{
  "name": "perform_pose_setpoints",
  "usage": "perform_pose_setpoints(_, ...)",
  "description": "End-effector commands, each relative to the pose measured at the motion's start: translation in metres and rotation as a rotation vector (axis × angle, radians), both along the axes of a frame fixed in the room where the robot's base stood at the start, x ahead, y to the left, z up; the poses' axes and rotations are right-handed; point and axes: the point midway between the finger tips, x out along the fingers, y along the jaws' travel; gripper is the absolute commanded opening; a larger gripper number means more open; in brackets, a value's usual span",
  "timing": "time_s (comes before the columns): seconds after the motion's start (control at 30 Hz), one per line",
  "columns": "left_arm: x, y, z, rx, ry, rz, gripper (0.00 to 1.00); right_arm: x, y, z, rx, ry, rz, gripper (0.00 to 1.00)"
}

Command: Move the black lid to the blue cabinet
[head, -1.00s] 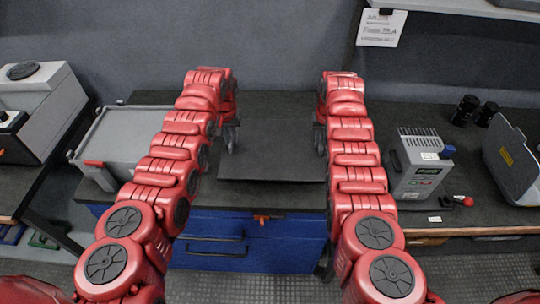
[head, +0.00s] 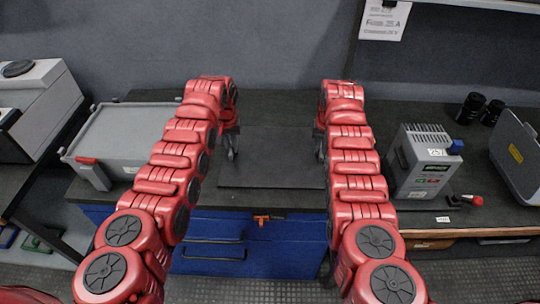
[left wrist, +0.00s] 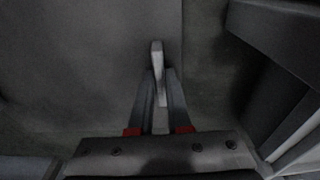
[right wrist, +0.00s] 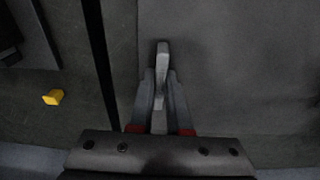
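The black lid (head: 270,160) is a flat dark panel above or on the dark top of the blue cabinet (head: 255,250), between my grippers. I cannot tell if it touches the top. My left gripper (head: 232,150) is at its left edge and my right gripper (head: 320,148) at its right edge. In the left wrist view, the finger (left wrist: 157,72) overlaps the lid (left wrist: 80,70). In the right wrist view, the finger (right wrist: 162,72) overlaps the lid (right wrist: 230,70). Both look shut on it; the lower fingers are hidden.
A grey case (head: 125,135) stands left of my left arm. A grey device (head: 422,165) with a vented top stands right of my right arm, and an open dark case (head: 515,155) is at the far right. The wall is behind the worktop.

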Motion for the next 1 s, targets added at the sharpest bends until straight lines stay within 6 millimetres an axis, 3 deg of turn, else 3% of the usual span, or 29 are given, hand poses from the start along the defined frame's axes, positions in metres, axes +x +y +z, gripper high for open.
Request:
perform_pose_setpoints(0.03, 0.0, 0.0, 0.002, 0.0, -0.001, 0.0, 0.24, 0.0, 0.0, 0.002, 0.0, -0.001, 0.0, 0.24)
perform_pose_setpoints(0.17, 0.0, 0.0, 0.002, 0.0, -0.001, 0.0, 0.45, 0.0, 0.0, 0.002, 0.0, 0.0, 0.0, 0.45)
perform_pose_setpoints(0.57, 0.0, 0.0, 0.009, 0.0, -0.004, 0.0, 0.45, 0.0, 0.0, 0.002, 0.0, 0.0, 0.0, 0.45)
perform_pose_setpoints(0.73, -0.002, 0.001, 0.034, -0.001, -0.007, 0.003, 0.45, 0.0, 0.0, 0.002, 0.0, 0.0, 0.0, 0.45)
perform_pose_setpoints(1.0, -0.01, 0.0, 0.096, 0.0, -0.005, 0.001, 0.45, 0.0, 0.0, 0.002, 0.0, 0.0, 0.0, 0.45)
